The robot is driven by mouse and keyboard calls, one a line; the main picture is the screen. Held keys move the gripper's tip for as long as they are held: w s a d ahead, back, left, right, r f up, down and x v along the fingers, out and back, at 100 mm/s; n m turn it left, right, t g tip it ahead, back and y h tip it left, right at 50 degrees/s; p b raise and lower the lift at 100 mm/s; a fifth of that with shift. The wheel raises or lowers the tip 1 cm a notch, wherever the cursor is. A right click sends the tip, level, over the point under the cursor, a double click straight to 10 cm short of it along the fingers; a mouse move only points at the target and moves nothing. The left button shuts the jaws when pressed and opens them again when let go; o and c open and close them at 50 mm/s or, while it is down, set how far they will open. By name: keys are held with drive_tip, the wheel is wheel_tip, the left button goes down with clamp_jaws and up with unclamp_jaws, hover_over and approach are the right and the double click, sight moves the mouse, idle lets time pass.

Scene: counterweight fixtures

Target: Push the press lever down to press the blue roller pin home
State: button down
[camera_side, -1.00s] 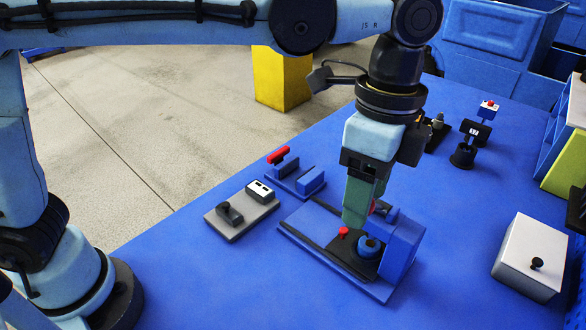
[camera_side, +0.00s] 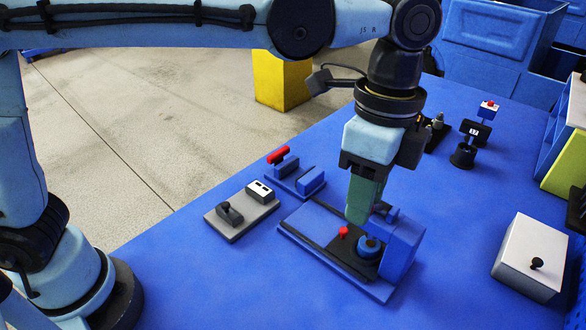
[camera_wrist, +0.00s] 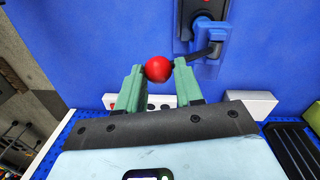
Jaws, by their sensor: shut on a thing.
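The press stands on the blue table in the side view, with a blue upright housing (camera_side: 404,248) at the right end of its base. A round blue part with a dark centre (camera_side: 370,246) sits in front of the housing; I cannot tell whether it is the roller pin or its seat. My gripper (camera_side: 358,215) points down beside the housing, above the base. In the wrist view my green fingers (camera_wrist: 158,72) are shut on a red ball knob (camera_wrist: 158,69), apparently the lever's end.
To the left are a grey switch plate (camera_side: 240,222) and a blue fixture with a red handle (camera_side: 278,155). A white box with a black knob (camera_side: 530,258) stands right. Front table is clear.

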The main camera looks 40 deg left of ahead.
drive_tip(key=shift+s+f, duration=0.1)
drive_tip(key=shift+s+f+t, duration=0.75)
drive_tip(key=shift+t, duration=0.35)
wheel_tip(320, 180, down, 6)
drive_tip(key=s+t, duration=0.2)
drive_tip(key=shift+s, duration=0.1)
drive_tip(key=c, duration=0.8)
unclamp_jaws()
